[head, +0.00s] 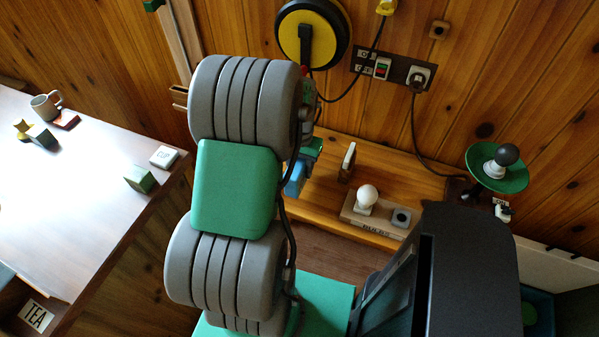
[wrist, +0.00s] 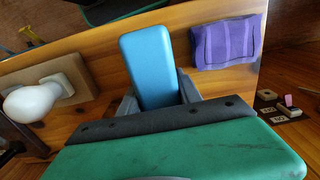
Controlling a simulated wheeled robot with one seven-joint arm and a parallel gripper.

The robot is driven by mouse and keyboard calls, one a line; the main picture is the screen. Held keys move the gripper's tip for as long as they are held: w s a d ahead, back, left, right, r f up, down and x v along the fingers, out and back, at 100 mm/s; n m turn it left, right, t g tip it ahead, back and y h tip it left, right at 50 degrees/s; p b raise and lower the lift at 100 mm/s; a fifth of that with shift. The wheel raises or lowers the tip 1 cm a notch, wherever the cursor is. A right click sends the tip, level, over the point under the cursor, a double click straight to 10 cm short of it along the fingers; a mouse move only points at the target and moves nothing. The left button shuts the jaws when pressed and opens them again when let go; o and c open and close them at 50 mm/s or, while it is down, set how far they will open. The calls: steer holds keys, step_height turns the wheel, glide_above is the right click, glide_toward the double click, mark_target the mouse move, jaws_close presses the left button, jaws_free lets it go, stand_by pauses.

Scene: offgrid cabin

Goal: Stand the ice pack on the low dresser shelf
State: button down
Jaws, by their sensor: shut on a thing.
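The ice pack (wrist: 148,62) is a light blue rounded block. In the wrist view my gripper (wrist: 158,92) is shut on it, with a grey finger on either side. In the head view a blue piece of it (head: 294,180) shows beside my arm, and my arm hides most of my gripper. A low wooden shelf surface (head: 325,207) lies along the wall under it and also shows in the wrist view (wrist: 105,50). I cannot tell whether the ice pack touches the wood.
A white bulb (head: 367,196) on a block marked BULBS stands on the wood to the right, near a small upright wooden piece (head: 348,162). A purple folded cloth (wrist: 226,42) lies right of the ice pack in the wrist view. A white-topped counter (head: 80,190) is at left.

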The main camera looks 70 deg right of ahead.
steer(key=shift+w+d+f, duration=0.1)
steer(key=shift+f, duration=1.65)
steer(key=c, duration=1.3)
jaws_free()
steer(key=shift+f, duration=0.1)
steer(key=o, duration=0.5)
steer(key=shift+p, duration=0.35)
